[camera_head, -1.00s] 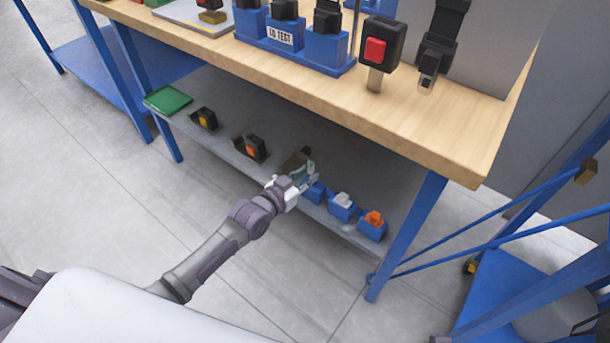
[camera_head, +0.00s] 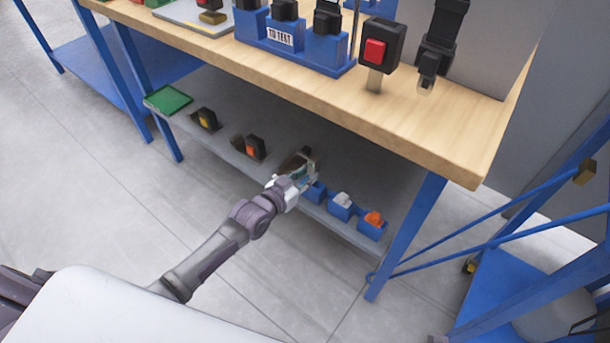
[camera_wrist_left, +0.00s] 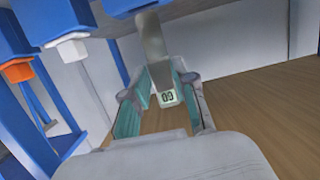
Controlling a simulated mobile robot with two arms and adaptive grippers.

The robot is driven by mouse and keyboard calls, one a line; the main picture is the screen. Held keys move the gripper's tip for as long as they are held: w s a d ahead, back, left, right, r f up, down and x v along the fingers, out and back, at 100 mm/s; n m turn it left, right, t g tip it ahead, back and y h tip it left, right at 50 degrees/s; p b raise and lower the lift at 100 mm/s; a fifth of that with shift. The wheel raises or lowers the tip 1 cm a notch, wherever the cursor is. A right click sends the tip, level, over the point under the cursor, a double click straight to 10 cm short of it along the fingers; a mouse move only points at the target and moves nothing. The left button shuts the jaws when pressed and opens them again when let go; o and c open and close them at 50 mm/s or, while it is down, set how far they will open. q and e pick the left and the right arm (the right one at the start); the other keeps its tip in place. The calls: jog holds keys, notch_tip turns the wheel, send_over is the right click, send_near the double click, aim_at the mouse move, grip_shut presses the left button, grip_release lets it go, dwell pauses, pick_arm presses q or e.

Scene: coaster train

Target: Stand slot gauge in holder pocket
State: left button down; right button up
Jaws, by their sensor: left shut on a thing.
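My left gripper (camera_head: 303,174) reaches over the front edge of the lower shelf. In the left wrist view its fingers (camera_wrist_left: 160,90) are shut on a flat grey slot gauge (camera_wrist_left: 156,55), which has a small pale label with dark characters at its near end. In the head view the gripper mostly hides the gauge. A blue holder pocket (camera_head: 316,192) is just right of the gripper. Blue blocks beside it carry a white piece (camera_head: 342,199) and an orange piece (camera_head: 374,218). I cannot tell whether the gauge touches a pocket. My right gripper is not in view.
The wooden bench top (camera_head: 300,80) overhangs the grey shelf (camera_head: 225,148). Left on the shelf are a green tray (camera_head: 168,99) and pieces with yellow (camera_head: 207,119) and orange (camera_head: 254,146) faces. A blue table leg (camera_head: 405,235) stands at the right.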

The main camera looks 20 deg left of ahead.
pick_arm(q)
jog(key=shift+r, duration=0.1)
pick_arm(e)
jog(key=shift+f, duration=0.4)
pick_arm(q)
jog(key=shift+f+b, duration=0.55)
jog(key=shift+f, duration=0.2)
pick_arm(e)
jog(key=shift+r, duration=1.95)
pick_arm(q)
jog(key=shift+f+b, duration=0.45)
jog(key=shift+f, duration=0.2)
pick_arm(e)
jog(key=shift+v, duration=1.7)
pick_arm(q)
jog(key=shift+f, duration=0.3)
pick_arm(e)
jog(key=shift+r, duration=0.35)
pick_arm(q)
jog(key=shift+f+b, duration=0.55)
jog(key=shift+b, duration=0.1)
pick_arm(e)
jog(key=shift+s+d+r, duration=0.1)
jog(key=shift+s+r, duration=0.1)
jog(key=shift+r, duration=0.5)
pick_arm(q)
jog(key=c, duration=0.8)
grip_release()
jog(key=shift+c, duration=0.2)
jog(key=shift+f, duration=0.1)
